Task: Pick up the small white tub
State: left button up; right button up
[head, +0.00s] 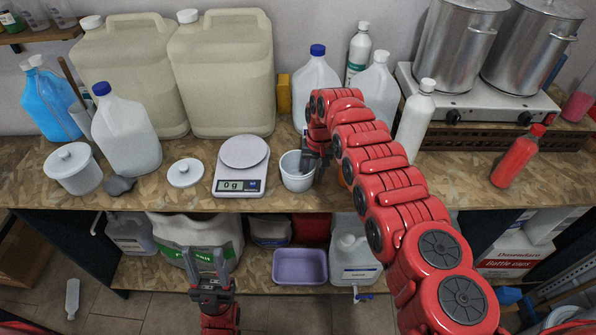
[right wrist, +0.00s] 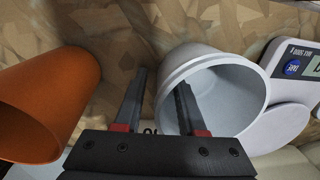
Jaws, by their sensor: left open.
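The small white tub (head: 296,184) stands open on the wooden worktop, just right of the scale. In the right wrist view the tub (right wrist: 236,84) shows its open mouth towards the camera. My right gripper (head: 310,163) is at the tub's right side. In the wrist view my right gripper (right wrist: 160,92) is open, with one finger inside the tub and the other outside, the rim wall between them. A gap shows between the outer finger and the wall. My left gripper (head: 206,262) is open and empty, low in front of the worktop.
A kitchen scale (head: 240,180) reading 0 g stands left of the tub, with a white lid (head: 185,173) and lidded white bucket (head: 75,170) further left. An orange cup (right wrist: 42,105) is close on the tub's other side. Bottles and large jugs (head: 222,75) stand behind.

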jog(key=shift+c, duration=0.3)
grip_shut()
jog(key=shift+r, duration=0.1)
